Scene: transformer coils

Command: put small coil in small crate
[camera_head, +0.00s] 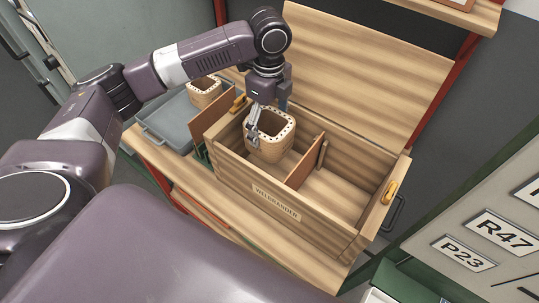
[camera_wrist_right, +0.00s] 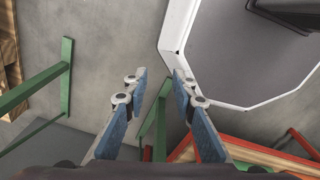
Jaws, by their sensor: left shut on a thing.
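A tan coil (camera_head: 271,143), hollow with a ring of dark holes round its rim, is at the left compartment of the wooden crate (camera_head: 330,216). My left gripper (camera_head: 254,130) is shut on the coil's left wall, with one finger inside it. The coil stands nearly upright, its rim at about the crate's top edge; whether its base touches the floor is hidden. A second, similar coil (camera_head: 204,91) is in the grey tray (camera_head: 156,132) at the left. My right gripper (camera_wrist_right: 160,92) is open and empty in the right wrist view.
A brown divider (camera_head: 305,164) splits the wooden crate; its right compartment is empty. The raised wooden lid (camera_head: 365,75) stands behind. A brown panel (camera_head: 212,128) stands between tray and crate. In the right wrist view, a white-edged panel (camera_wrist_right: 235,60) and green bars (camera_wrist_right: 40,82) lie beyond the fingers.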

